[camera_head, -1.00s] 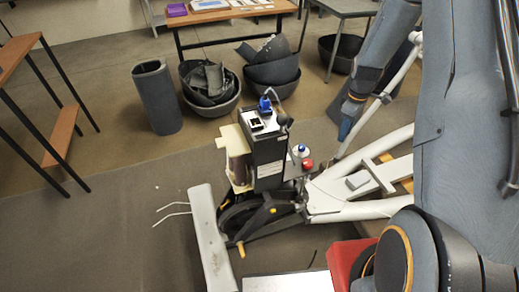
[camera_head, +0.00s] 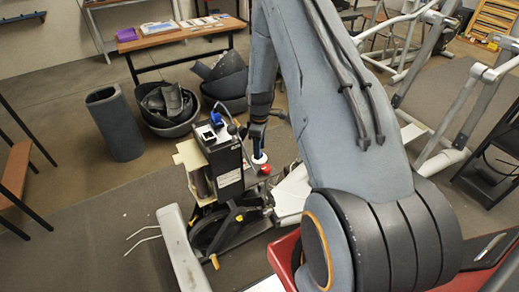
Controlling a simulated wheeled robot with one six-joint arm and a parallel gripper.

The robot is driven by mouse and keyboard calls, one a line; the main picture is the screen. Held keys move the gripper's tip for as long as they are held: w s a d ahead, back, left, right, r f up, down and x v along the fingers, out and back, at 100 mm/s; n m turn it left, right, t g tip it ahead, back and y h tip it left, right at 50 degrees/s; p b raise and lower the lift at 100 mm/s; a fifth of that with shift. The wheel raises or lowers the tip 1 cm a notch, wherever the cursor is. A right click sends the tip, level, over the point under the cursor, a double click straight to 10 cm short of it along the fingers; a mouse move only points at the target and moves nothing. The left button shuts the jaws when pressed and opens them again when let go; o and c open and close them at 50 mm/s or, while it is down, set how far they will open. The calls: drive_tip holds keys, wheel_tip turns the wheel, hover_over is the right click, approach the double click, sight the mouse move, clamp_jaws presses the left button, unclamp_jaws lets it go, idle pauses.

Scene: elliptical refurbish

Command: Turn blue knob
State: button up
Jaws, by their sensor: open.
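A small white knob with blue at its top (camera_head: 259,158) sits beside a red knob (camera_head: 265,169), at the right of the black upright box of the elliptical machine (camera_head: 226,160). A larger blue part (camera_head: 216,119) stands on top of that box. My gripper (camera_head: 257,147) is open and points down, just above the white and blue knob. The fingers are small and dark here, and they partly hide the knob's top. I cannot tell whether they touch it or are around it.
A dark cable (camera_head: 239,140) curves down close to the left of my gripper. Dark bins with covers (camera_head: 170,130) and a grey cylinder (camera_head: 115,125) stand behind. A wooden table (camera_head: 180,38) is at the back. Other exercise machine frames (camera_head: 440,135) are at right.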

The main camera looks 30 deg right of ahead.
drive_tip(key=shift+f, duration=0.65)
drive_tip(key=c, duration=1)
drive_tip(key=shift+c, duration=0.2)
